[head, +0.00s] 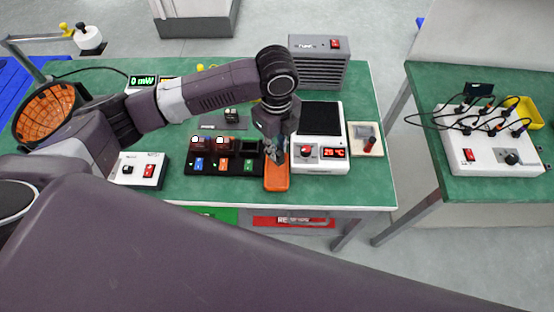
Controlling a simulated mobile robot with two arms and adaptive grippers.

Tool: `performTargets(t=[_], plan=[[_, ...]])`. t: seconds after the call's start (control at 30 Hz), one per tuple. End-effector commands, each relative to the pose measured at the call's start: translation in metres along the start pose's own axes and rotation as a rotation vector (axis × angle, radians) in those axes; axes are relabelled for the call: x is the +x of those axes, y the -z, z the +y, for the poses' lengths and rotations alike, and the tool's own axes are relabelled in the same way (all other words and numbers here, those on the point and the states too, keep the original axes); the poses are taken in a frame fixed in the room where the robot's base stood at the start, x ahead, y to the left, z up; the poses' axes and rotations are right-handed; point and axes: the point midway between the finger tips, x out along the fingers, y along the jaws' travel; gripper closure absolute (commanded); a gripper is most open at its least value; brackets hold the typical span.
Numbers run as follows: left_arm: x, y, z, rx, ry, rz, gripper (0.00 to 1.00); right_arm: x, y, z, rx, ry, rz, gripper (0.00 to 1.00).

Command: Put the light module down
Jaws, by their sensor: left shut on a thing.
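My left gripper (276,153) reaches down over the green table, between the black slotted rack and the white heater box. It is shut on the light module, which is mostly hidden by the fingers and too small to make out. An orange tray (277,182) lies directly below and in front of the fingers. I cannot tell whether the module touches it. The black rack (215,170) has modules at its left and middle places; its right place (249,146) looks empty. My right gripper is out of view.
The white heater box (320,165) with a red display stands close right of the gripper. A small white switch box (138,171) stands left of the rack. A grey vented unit (319,65) is behind. A second table (485,190) at right holds a cabled white box (490,150).

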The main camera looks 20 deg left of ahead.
Motion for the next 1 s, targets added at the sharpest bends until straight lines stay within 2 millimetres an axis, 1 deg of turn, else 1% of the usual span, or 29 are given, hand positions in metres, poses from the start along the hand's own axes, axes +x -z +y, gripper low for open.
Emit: performTargets(t=[0.03, 0.1, 0.27, 0.53, 0.63, 0.97, 1.0], plan=[[0.010, 0.000, 0.001, -0.001, -0.002, 0.001, 1.00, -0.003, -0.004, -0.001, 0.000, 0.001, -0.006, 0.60], [0.021, 0.000, 0.001, 0.001, -0.001, 0.000, 1.00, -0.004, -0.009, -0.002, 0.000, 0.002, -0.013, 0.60], [0.034, 0.000, -0.001, -0.001, 0.001, 0.001, 1.00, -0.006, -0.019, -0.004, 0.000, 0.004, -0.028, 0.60], [0.070, 0.000, 0.000, -0.001, 0.000, 0.000, 1.00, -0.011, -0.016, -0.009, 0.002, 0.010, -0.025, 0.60], [0.075, 0.000, -0.001, 0.001, 0.001, 0.000, 1.00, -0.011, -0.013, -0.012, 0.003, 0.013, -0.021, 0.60], [0.078, 0.000, -0.001, 0.001, 0.002, 0.000, 1.00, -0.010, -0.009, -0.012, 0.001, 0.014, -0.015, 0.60], [0.078, 0.000, -0.001, 0.001, 0.002, -0.001, 0.81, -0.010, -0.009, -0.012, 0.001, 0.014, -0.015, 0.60]])
